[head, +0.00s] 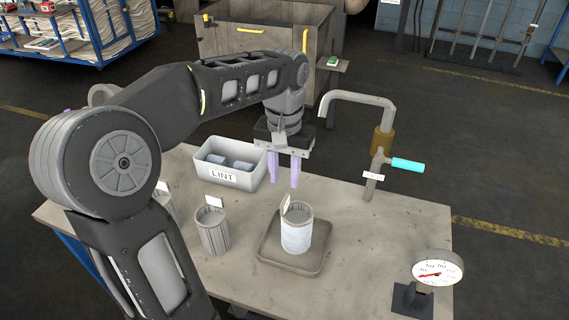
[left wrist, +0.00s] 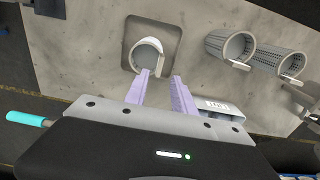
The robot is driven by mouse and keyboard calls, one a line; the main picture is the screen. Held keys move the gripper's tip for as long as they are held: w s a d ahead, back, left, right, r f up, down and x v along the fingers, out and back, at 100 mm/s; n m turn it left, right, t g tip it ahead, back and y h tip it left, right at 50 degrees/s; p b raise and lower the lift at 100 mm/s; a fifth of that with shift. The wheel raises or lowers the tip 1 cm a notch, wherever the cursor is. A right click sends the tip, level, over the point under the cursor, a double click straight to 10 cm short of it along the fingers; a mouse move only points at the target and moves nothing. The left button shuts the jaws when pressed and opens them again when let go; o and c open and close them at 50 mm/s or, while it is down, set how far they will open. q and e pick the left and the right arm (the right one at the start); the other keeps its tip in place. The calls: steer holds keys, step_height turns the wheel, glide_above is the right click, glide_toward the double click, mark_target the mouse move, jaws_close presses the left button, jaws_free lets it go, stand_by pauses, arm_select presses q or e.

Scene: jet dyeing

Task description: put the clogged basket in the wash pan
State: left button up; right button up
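A basket with a whitish, coated-looking wall (head: 297,236) stands upright in a shallow square brown pan (head: 268,252) on the table. A small tag sticks up from its rim. In the left wrist view the basket (left wrist: 147,52) shows its round mouth, inside the pan (left wrist: 174,40). My left gripper (head: 283,182) has two lilac fingers spread apart with nothing between them. It is above the table, behind the basket and apart from it. In the left wrist view the fingertips (left wrist: 161,74) point towards the basket side of the table. My right gripper is not in view.
Grey mesh baskets (head: 213,233) with tags stand left of the pan, one partly behind my arm. A bin marked LINT (head: 228,177) holds grey lumps behind them. A tap with a cyan handle (head: 407,165) and a gauge (head: 437,268) are at the right. The front-middle table is bare.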

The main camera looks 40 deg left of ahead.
arm_select(q)
step_height(320, 180, up, 3)
steer(key=shift+r, duration=0.15)
stand_by(0.7)
